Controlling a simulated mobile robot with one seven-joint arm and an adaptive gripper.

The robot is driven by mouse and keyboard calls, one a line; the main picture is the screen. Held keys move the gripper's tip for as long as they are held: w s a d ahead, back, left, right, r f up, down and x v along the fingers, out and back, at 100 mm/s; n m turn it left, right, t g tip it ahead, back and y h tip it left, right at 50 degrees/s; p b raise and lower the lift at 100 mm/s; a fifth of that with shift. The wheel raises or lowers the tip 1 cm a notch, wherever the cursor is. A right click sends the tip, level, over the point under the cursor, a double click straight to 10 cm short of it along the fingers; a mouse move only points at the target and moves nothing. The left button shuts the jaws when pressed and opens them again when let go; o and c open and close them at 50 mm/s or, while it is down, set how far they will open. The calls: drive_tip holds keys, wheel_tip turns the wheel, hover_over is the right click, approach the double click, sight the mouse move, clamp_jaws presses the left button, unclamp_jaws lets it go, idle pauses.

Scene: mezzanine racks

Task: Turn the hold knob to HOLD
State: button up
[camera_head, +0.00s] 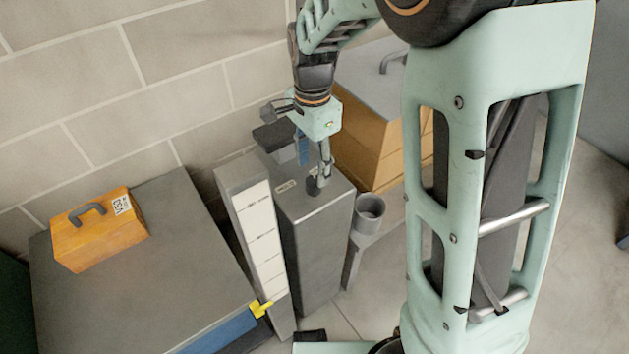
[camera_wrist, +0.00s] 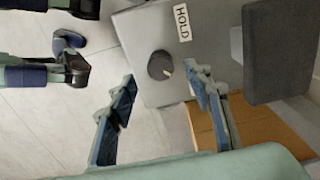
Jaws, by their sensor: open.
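The hold knob (camera_wrist: 160,65) is a small dark round knob on the top of a grey pedestal (camera_wrist: 205,50). A white mark on its face points toward the lower right in the wrist view. A white HOLD label (camera_wrist: 182,22) lies to the knob's upper right in that view, away from the mark. My gripper (camera_wrist: 160,76) is open and empty, its two blue-padded fingers spread to either side of the knob's line. In the head view my gripper (camera_head: 314,166) points down over the pedestal (camera_head: 322,225). Whether the fingertips reach the knob's height is unclear.
A grey cabinet (camera_head: 150,300) with an orange toolbox (camera_head: 100,228) stands at left. A slim panel of white tiles (camera_head: 262,235) is beside the pedestal. A grey cup holder (camera_head: 369,210) is at its right, and orange-brown boxes (camera_head: 370,140) are behind. A dark raised block (camera_wrist: 280,50) stands near the gripper.

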sight(314, 180)
wheel_tip(314, 180, down, 6)
drive_tip(key=shift+r+b, duration=0.2)
drive_tip(key=shift+b, duration=0.3)
drive_tip(key=c, duration=1.1)
